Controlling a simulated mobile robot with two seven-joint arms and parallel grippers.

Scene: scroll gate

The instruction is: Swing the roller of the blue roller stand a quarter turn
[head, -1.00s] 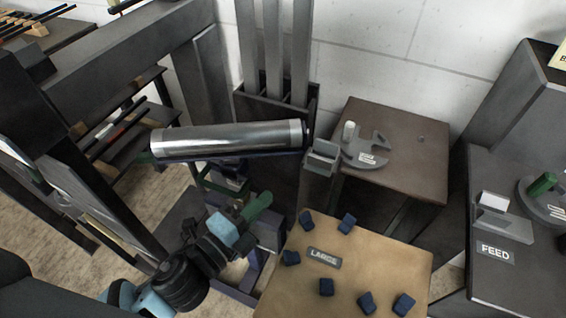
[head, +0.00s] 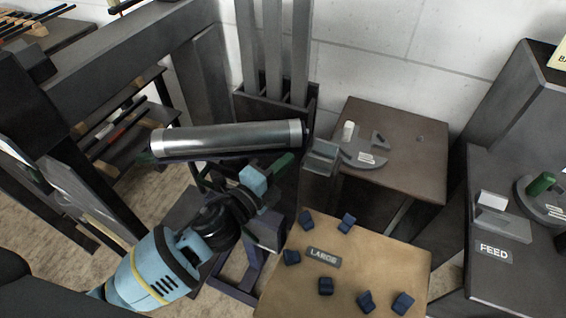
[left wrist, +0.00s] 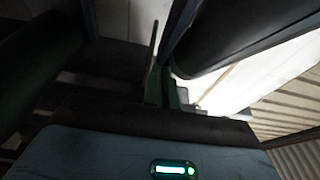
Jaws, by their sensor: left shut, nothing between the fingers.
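My left gripper (head: 284,162) has green fingers, shut and empty, just below the roller's right end in the head view. I cannot tell whether they touch the roller. In the left wrist view the green fingers (left wrist: 166,88) point away, beside a large dark cylinder (left wrist: 235,30), probably the roller. My right gripper is not in view.
A grey post (head: 320,160) stands close right of the roller's end. Behind is a dark bin with tall slats (head: 272,50). A brown table (head: 400,150) is at back right. A tan table (head: 345,235) with several blue blocks is at front. A rack stands left.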

